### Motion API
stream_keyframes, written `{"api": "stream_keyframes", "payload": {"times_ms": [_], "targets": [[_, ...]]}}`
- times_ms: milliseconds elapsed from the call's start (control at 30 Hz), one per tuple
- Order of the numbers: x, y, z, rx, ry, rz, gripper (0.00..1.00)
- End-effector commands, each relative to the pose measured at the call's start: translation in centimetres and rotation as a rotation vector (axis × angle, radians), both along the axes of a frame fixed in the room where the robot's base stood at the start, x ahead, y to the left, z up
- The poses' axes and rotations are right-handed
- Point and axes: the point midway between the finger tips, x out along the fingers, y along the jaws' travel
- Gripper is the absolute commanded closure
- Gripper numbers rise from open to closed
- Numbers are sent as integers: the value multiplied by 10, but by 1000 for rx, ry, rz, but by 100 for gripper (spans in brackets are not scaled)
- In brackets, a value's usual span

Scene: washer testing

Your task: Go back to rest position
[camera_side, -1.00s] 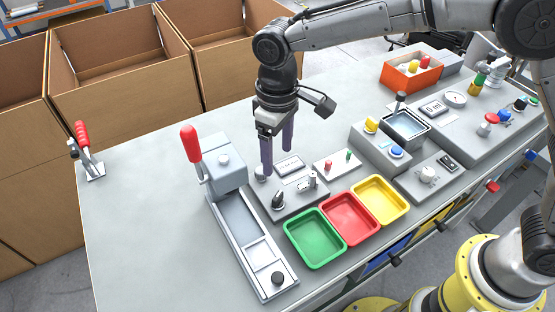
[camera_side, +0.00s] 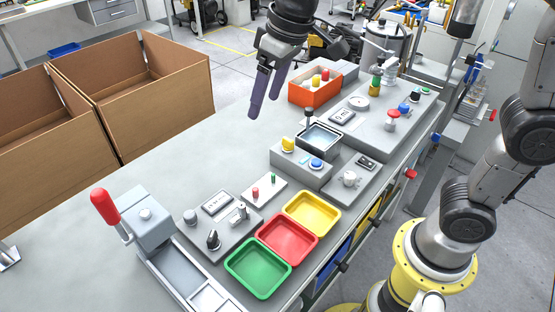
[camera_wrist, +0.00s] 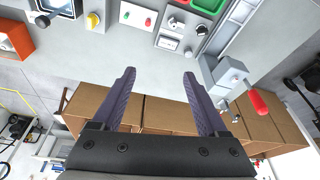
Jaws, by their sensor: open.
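My gripper (camera_side: 265,92) is open and empty. It hangs high above the back part of the grey workbench (camera_side: 150,165), left of the orange bin in the side view. In the wrist view both purple fingers (camera_wrist: 158,88) are spread apart with nothing between them. The fingers touch nothing that I can see.
On the bench stand green (camera_side: 258,268), red (camera_side: 287,238) and yellow (camera_side: 313,212) trays, a red-handled clamp fixture (camera_side: 150,220), the orange bin (camera_side: 313,90) and several grey test boxes. Open cardboard boxes (camera_side: 150,85) stand behind. The bench's left middle is clear.

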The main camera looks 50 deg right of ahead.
Motion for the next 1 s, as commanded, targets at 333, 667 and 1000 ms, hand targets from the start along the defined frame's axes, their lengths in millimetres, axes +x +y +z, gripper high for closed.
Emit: {"api": "stream_keyframes", "payload": {"times_ms": [333,667,1000], "targets": [[-126,-92,16,23,-182,-193,24],[-200,-111,-45,8,-209,-241,24],[-201,-110,-54,2,-200,-227,24]]}}
